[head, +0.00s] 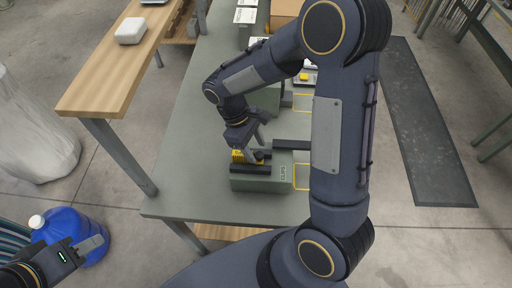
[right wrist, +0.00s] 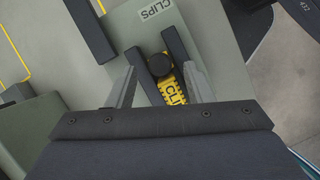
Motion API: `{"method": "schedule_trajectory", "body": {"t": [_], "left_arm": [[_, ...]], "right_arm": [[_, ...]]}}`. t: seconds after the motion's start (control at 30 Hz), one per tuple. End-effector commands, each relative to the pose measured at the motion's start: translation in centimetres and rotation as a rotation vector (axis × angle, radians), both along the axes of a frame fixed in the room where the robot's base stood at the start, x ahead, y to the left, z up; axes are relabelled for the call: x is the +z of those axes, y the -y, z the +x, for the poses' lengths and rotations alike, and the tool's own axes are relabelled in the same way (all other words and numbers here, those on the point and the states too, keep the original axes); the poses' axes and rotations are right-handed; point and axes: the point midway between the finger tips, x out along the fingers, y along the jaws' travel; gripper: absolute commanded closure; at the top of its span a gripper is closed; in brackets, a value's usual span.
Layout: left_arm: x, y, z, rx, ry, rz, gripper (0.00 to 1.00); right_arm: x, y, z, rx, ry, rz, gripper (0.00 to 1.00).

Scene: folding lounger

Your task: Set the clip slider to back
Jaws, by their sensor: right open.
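The clip slider is a yellow strip with a black round knob (right wrist: 159,64) and lettering on it. It lies between dark rails on a grey-green block marked CLIPS (head: 247,185). In the right wrist view the block's label shows near the top. My right gripper (head: 257,150) is above the block, open, with its fingers on either side of the slider. No gap closes on the knob, and whether the fingers touch the rails is unclear. My left gripper (head: 96,243) is at the lower left, away from the bench; its jaw state is unclear.
The green workbench (head: 190,150) holds other blocks and a dark bar (head: 291,145) beside the CLIPS block. A wooden table (head: 110,75) stands at the left. A blue jug (head: 65,226) is on the floor near my left gripper. My right arm hides part of the bench.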

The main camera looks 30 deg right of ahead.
Motion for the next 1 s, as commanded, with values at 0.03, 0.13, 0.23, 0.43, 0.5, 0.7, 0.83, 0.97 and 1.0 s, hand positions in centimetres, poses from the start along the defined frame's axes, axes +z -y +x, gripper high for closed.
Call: {"method": "schedule_trajectory", "body": {"t": [0.03,0.13,0.23,0.43,0.5,0.7,0.83,0.97,1.0], "left_arm": [[0.13,0.0,0.0,0.0,0.0,0.0,0.64],[0.18,0.0,0.0,0.0,0.0,0.0,0.64],[0.19,0.0,0.0,0.0,0.0,0.0,0.64],[0.17,-0.01,0.01,0.0,0.0,0.0,0.64],[0.17,-0.01,0.01,0.0,0.0,0.0,0.64],[0.17,-0.01,0.01,0.0,0.0,0.0,0.64],[0.18,0.0,0.01,0.0,0.0,0.0,0.64],[0.17,0.0,0.0,0.0,0.0,0.0,0.64],[0.13,0.0,0.0,0.0,0.0,0.0,0.64]], "right_arm": [[-0.43,0.15,-0.21,0.0,-0.002,0.0,0.53],[-1.1,0.27,-0.44,0.0,-0.001,0.0,0.53],[-1.36,0.31,-0.5,-0.001,0.0,0.001,0.53],[-1.37,0.32,-0.49,-0.001,0.001,0.002,0.53],[-1.36,0.32,-0.48,-0.001,0.001,0.002,0.62],[-1.35,0.31,-0.48,-0.001,0.001,0.002,0.88],[-1.34,0.31,-0.48,-0.001,0.001,0.002,1.0],[-1.33,0.34,-0.49,-0.001,0.001,0.002,1.0],[-1.34,0.52,-0.58,-0.002,0.002,0.001,1.0]]}}
